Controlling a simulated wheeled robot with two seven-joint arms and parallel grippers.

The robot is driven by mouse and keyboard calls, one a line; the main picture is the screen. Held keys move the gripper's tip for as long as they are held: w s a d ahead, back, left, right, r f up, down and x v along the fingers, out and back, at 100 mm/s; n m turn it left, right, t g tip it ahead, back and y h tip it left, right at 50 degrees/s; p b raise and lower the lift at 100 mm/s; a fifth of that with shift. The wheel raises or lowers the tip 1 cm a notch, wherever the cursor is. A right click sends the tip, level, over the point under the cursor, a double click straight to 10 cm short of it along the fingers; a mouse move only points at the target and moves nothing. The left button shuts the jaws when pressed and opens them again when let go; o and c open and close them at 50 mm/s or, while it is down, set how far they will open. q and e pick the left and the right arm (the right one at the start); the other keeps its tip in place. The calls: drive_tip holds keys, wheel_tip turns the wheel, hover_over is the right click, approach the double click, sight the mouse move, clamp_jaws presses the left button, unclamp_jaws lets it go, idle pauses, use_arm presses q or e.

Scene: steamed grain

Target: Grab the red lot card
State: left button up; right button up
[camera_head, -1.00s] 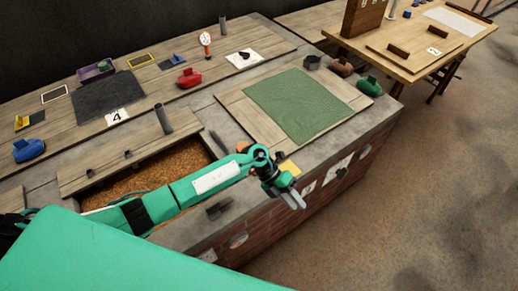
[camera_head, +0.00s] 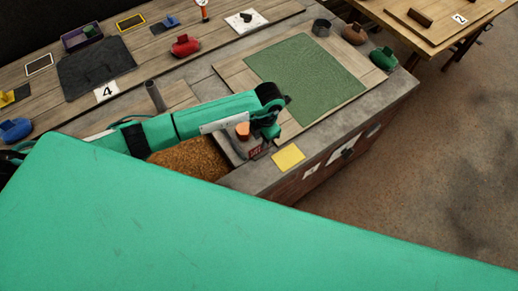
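My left gripper (camera_head: 263,140) points down over the counter's front edge, between the grain bin and the green mat. Its fingertips are small and partly hidden, so I cannot tell whether they are open or shut. A small dark red patch (camera_head: 255,152) with pale marks shows right below the gripper; it may be the red lot card, largely covered. I cannot tell whether the fingers touch it. A yellow card (camera_head: 288,157) lies flat just to the right, apart from the gripper. My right gripper is not in view.
The grain bin (camera_head: 190,158) is left of the gripper, partly under my arm. An orange-topped object (camera_head: 242,130) stands close beside the gripper. The green mat (camera_head: 305,85) is bare. Red (camera_head: 185,45), blue (camera_head: 15,129) and green (camera_head: 383,58) objects sit farther off.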

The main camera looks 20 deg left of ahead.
sight(259, 153)
use_arm(q)
drive_tip(key=shift+f, duration=0.55)
drive_tip(key=f, duration=0.1)
drive_tip(key=f+p, duration=0.1)
drive_tip(key=f, duration=0.2)
drive_tip(key=shift+s+a+f+p, duration=0.15)
drive_tip(key=shift+s+a+p, duration=0.15)
drive_tip(key=shift+s+p, duration=0.1)
drive_tip(key=shift+f, duration=0.15)
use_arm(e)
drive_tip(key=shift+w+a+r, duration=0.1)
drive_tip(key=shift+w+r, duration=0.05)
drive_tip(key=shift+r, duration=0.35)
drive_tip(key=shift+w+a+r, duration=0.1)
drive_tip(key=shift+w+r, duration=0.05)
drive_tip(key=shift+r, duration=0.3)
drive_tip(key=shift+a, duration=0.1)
use_arm(q)
drive_tip(key=shift+f, duration=0.25)
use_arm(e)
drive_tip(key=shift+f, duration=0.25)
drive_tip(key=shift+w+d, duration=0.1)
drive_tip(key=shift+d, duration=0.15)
use_arm(q)
drive_tip(key=shift+c, duration=0.4)
